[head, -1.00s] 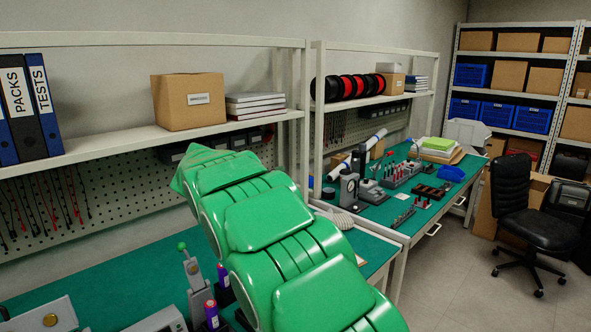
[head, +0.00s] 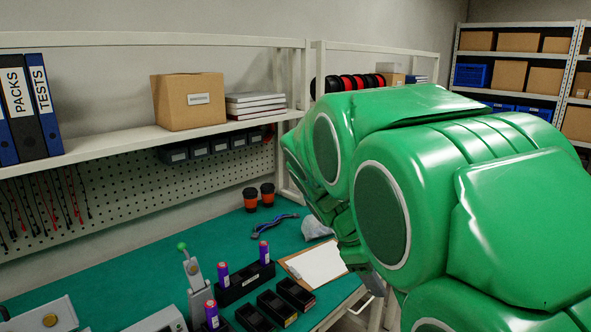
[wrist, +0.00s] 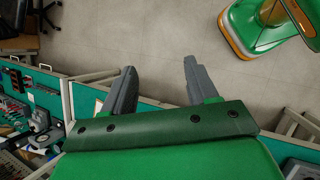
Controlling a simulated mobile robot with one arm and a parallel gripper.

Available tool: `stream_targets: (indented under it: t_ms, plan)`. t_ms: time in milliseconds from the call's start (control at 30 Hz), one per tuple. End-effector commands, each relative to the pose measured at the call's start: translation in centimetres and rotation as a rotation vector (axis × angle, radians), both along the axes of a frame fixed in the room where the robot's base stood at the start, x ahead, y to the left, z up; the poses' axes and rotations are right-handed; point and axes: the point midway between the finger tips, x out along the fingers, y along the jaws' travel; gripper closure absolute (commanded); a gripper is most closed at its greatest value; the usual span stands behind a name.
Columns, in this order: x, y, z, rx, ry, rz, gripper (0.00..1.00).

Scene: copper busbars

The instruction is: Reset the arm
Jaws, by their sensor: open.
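My gripper (wrist: 157,88) shows in the wrist view with its two grey fingers spread apart and nothing between them. It hangs above the bench edge and the grey floor. In the head view my green arm fills the right half, and the gripper itself is hidden behind it. The green bench (head: 110,285) lies below and to the left of the arm. The arm covers most of the second bench.
Purple cells (head: 264,251) stand in and near black holders (head: 245,284) on the bench. A clipboard (head: 316,264) lies by the front edge, with two dark cups (head: 267,194) behind. A shelf (head: 110,150) carries a cardboard box (head: 187,101) and binders (head: 32,105).

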Motion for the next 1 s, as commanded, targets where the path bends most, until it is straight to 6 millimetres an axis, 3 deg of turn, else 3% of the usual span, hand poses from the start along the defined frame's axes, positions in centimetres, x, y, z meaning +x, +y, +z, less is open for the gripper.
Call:
stream_targets:
  t_ms: [133, 467, 700, 1000]
  plan:
    - [-4.1, -1.1, -0.5, 0.064, -0.031, -0.133, 0.42]
    - [-12.9, -1.8, -2.1, 0.194, -0.089, -0.441, 0.42]
    - [-19.2, -1.1, -3.6, 0.278, -0.116, -0.672, 0.42]
    - [-25.7, 0.7, -5.5, 0.368, -0.146, -0.945, 0.42]
